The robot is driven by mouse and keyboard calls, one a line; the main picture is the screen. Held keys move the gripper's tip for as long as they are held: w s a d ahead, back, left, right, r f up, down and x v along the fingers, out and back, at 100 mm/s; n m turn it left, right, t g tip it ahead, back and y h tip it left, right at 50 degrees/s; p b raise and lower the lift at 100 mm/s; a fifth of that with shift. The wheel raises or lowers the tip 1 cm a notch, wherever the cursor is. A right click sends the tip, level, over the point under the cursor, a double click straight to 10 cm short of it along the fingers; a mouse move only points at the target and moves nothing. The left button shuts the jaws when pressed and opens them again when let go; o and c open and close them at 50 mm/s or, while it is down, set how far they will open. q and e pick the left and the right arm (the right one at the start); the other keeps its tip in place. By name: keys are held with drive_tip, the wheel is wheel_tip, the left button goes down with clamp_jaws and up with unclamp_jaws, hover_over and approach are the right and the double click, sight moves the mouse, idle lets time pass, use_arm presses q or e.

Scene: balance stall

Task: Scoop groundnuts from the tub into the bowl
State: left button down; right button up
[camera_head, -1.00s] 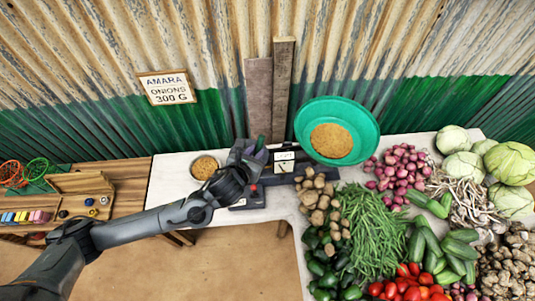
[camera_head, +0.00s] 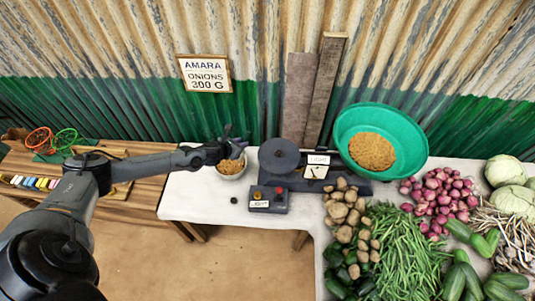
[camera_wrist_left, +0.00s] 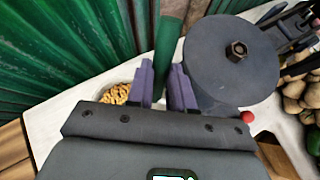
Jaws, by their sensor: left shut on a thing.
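A wide green basin (camera_head: 346,125) with a heap of groundnuts (camera_head: 372,152) sits at the right end of the balance. A small pale round container (camera_head: 233,177) with groundnuts (camera_head: 229,167) stands at the left of the white table. My left gripper (camera_head: 236,148) is over its back right edge. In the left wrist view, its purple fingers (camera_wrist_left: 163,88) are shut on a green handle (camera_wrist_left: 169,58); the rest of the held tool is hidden. Groundnuts (camera_wrist_left: 116,94) show left of the fingers there. My right gripper is not in view.
The balance has a dark round plate (camera_head: 279,156), close right of my left gripper, and a control box (camera_head: 268,199) in front. Vegetables such as onions (camera_head: 442,199) and beans (camera_head: 400,245) crowd the right. A corrugated wall (camera_head: 130,108) stands behind.

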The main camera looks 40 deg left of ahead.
use_arm(q)
drive_tip(key=a+f+b, duration=0.2)
drive_tip(key=a+b, duration=0.1)
drive_tip(key=a, duration=0.4)
wheel_tip(320, 180, down, 10)
drive_tip(key=b, duration=0.8)
drive_tip(key=shift+s+a+n+g+y, duration=0.3)
drive_tip(key=shift+s, duration=0.05)
wheel_tip(320, 180, up, 11)
drive_tip(key=p, duration=0.8)
